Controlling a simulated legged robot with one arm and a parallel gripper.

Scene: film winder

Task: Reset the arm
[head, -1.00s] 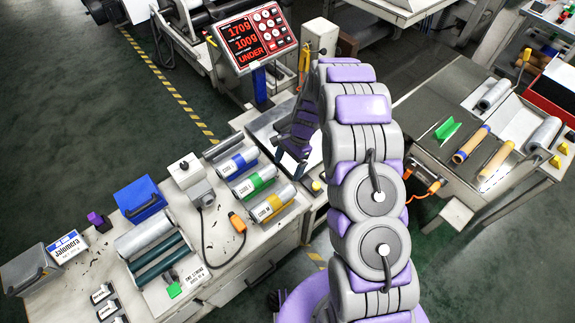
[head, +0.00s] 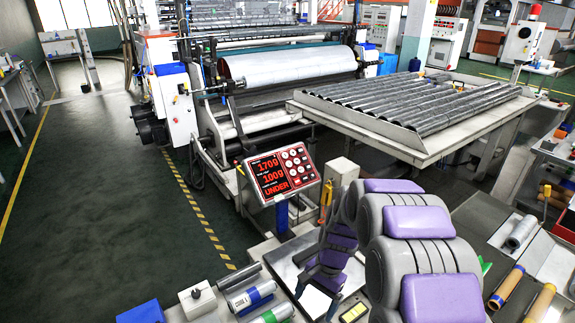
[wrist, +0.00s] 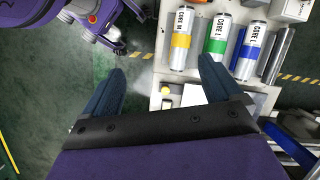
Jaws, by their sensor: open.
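My gripper (head: 317,292) is open, pointing down beside the scale's metal plate (head: 283,262). In the wrist view my gripper (wrist: 162,68) shows two dark blue fingers spread wide with nothing held between them. A pale bench surface and dark green floor lie beneath it. My arm, grey with purple panels, rises bent at the lower right of the head view and hides part of the bench behind it.
A red scale display (head: 281,173) reads 170g, 100g, UNDER. Labelled yellow (wrist: 181,40), green (wrist: 217,36) and blue (wrist: 249,50) rolls lie near the gripper. A rack of grey rolls (head: 415,100) and a large winder (head: 290,70) stand behind. Open floor is at left.

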